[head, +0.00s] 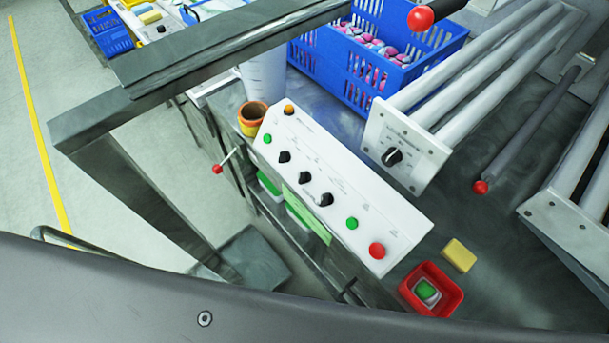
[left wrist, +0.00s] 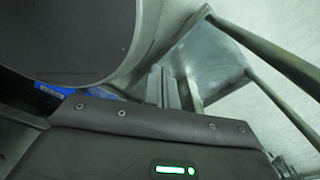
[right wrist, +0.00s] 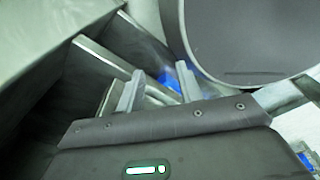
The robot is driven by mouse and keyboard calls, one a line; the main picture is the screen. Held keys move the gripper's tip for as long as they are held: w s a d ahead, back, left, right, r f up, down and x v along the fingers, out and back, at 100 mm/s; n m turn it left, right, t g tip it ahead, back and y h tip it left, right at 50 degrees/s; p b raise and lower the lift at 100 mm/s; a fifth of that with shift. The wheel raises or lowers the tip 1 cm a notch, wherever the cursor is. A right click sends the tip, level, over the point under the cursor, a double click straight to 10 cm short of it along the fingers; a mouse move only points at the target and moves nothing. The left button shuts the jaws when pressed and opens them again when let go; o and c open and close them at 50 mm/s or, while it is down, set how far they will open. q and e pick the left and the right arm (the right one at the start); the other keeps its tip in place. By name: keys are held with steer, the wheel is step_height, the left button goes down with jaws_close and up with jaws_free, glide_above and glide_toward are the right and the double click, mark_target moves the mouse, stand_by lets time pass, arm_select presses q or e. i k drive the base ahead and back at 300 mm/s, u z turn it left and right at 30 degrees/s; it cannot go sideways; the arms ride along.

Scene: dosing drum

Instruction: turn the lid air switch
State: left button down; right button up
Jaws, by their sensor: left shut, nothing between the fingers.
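A black rotary switch (head: 393,156) sits on the white end plate (head: 405,150) of the pipe assembly, in the right half of the head view. Its lettering is too small to read, so I cannot be sure it is the lid air switch. Neither gripper shows in the head view. In the left wrist view my left gripper (left wrist: 164,87) is shut and empty, with grey floor beyond it. In the right wrist view my right gripper (right wrist: 160,88) has its fingers apart and nothing visible between them. The switch is not recognisable in either wrist view.
A white control panel (head: 340,190) carries several knobs and buttons. A blue crate (head: 375,85) of colourful pieces stands behind it. A red bin (head: 447,282) and a yellow block (head: 459,255) lie in front. A metal frame (head: 215,50) crosses the upper left; red-tipped levers (head: 480,187) stick out.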

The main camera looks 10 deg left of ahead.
mark_target(304, 176)
steer(key=k, duration=1)
steer(key=z, duration=0.5)
steer(key=i, duration=0.7)
steer(key=u, duration=0.5)
